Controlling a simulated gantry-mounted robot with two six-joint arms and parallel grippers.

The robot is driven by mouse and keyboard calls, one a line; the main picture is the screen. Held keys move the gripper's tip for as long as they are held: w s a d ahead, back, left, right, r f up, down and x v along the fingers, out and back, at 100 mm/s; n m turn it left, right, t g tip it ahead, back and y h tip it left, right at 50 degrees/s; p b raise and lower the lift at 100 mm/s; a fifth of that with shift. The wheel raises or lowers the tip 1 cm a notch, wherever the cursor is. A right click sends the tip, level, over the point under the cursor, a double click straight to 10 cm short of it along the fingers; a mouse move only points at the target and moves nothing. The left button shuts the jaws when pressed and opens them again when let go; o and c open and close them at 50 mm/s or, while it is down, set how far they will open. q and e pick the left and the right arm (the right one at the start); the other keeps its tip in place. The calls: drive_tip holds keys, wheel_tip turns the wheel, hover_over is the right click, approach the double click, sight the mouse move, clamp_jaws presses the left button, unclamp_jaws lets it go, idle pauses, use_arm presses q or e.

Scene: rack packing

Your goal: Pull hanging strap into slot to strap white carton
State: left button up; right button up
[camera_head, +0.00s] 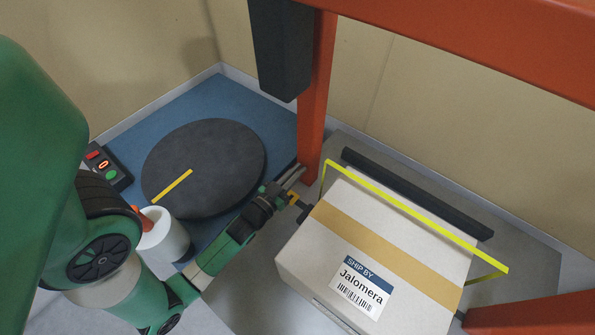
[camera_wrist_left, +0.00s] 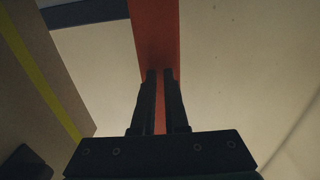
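The white carton (camera_head: 400,240), with a tan tape band and a "Jalomera" shipping label, sits at the right of the head view. A yellow strap (camera_head: 420,217) runs along its far upper edge and bends down at both ends. A long dark bar (camera_head: 416,193) lies behind the carton; I cannot tell whether it is the slot. My left gripper (camera_head: 292,176) is left of the carton, near the strap's left end. Its two fingers, also in the left wrist view (camera_wrist_left: 160,76), stand narrowly apart with nothing between them. My right gripper is not in view.
An orange post (camera_head: 318,100) rises close behind my left gripper, with an orange beam (camera_head: 480,40) overhead. A dark box (camera_head: 280,50) hangs by the post. A dark turntable (camera_head: 205,168) on a blue mat, a white roll (camera_head: 165,238) and a button box (camera_head: 107,168) are left.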

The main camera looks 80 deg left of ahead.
use_arm(q)
drive_tip(key=o, duration=0.3)
drive_tip(key=p+v, duration=0.1)
drive_tip(key=v, duration=1)
drive_tip(key=shift+s+d+p, duration=0.25)
drive_tip(key=shift+p, duration=0.1)
